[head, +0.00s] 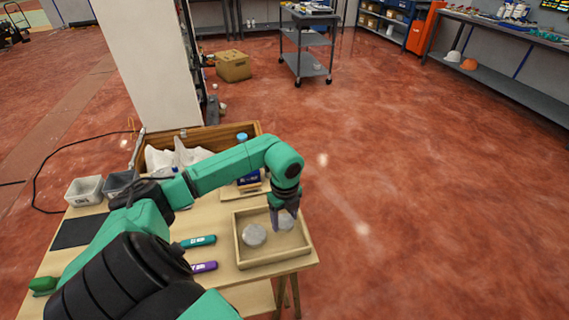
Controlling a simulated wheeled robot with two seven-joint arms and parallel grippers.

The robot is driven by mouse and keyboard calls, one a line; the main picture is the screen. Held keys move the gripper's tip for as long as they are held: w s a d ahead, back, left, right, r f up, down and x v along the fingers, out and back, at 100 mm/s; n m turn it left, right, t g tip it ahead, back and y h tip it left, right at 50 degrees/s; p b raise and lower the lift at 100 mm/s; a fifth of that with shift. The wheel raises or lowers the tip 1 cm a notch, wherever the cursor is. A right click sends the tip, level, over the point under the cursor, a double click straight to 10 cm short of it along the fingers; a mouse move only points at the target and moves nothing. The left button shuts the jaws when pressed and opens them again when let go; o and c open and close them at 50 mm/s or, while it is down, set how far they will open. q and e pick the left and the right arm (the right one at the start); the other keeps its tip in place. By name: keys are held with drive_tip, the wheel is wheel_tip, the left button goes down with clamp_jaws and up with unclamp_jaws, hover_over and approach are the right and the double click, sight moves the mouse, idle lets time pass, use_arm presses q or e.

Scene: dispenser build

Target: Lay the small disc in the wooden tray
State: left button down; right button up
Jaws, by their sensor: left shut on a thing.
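The wooden tray (275,260) sits at the right front corner of the wooden table. A round grey disc (254,235) lies flat in its left half. My left gripper (283,215) points down over the tray's right half, shut on a second pale grey disc (287,222), which looks like the small one. The fingers partly hide this disc. I cannot tell whether it touches the tray floor. My right gripper is not in view.
A teal marker (199,241) and a purple marker (204,267) lie left of the tray. A wooden box (215,132) with white cloth and small grey bins (84,191) stand at the back. Past the table's right edge is open floor.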

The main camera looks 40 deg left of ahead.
sight(285, 221)
use_arm(q)
wheel_tip(285, 221, down, 3)
drive_tip(key=shift+r, duration=0.1)
drive_tip(key=shift+f, duration=0.2)
drive_tip(key=shift+c, duration=1.8)
unclamp_jaws()
drive_tip(key=shift+r, duration=0.1)
wheel_tip(285, 221, up, 12)
drive_tip(key=b, duration=0.1)
drive_tip(key=shift+b, duration=0.3)
